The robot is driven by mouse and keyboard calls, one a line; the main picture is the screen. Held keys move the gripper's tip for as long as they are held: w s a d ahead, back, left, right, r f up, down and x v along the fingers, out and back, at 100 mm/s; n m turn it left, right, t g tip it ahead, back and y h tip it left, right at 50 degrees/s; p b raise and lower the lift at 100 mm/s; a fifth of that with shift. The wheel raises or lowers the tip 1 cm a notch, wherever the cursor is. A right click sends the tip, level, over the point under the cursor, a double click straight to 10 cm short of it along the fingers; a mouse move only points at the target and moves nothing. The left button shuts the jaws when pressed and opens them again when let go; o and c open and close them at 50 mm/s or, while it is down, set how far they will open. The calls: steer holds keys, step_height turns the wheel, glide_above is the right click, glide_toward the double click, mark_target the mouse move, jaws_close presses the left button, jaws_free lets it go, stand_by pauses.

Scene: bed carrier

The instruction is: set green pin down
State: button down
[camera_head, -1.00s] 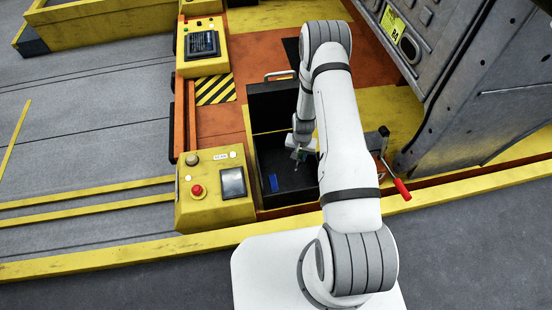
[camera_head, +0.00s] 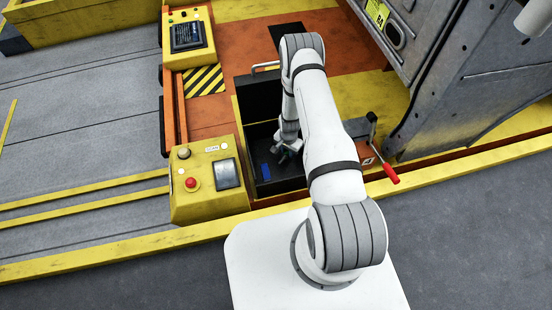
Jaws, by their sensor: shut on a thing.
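My gripper (camera_head: 286,152) is low inside the open black box (camera_head: 283,184), close over its floor. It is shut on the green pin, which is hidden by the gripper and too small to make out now. I cannot tell whether the pin touches the box floor. A blue piece (camera_head: 266,172) lies on the box floor, to the left of and nearer than my gripper.
A yellow control box (camera_head: 207,180) with a red button stands left of the black box. A red-handled lever (camera_head: 390,173) is to the right. A large grey metal structure (camera_head: 450,85) rises at the right. A second yellow console (camera_head: 188,38) stands farther back.

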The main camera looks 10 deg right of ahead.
mark_target(287, 152)
steer(key=shift+f+b, duration=0.45)
steer(key=shift+f, duration=1.1)
steer(key=shift+f, duration=0.1)
steer(key=shift+f, duration=0.15)
steer(key=c, duration=1.2)
jaws_free()
